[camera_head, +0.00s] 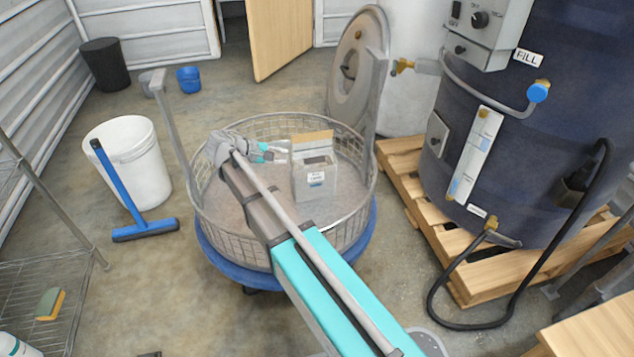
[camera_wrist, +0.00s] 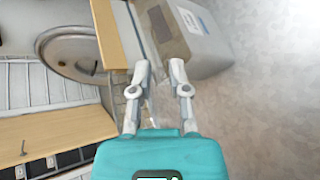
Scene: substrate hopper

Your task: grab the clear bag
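I cannot make out a clear bag with certainty in either view. A pale grey open-topped box (camera_head: 316,181) with a label and a raised tan flap stands in the round wire basket. It also shows in the wrist view (camera_wrist: 200,45), tilted in the picture, just beyond my fingertips. My gripper (camera_head: 287,151) is inside the basket area, left of the box's upper part. In the wrist view my gripper (camera_wrist: 160,66) has its two fingers apart with nothing clearly held between them. The inside of the box is mostly hidden.
The wire basket (camera_head: 231,237) sits on a blue round base (camera_head: 232,271). A grey round lid (camera_head: 354,68) stands upright behind it. A dark blue tank (camera_head: 540,130) on a pallet (camera_head: 400,185) is at right. A white bucket (camera_head: 128,160) and blue squeegee (camera_head: 145,231) are at left.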

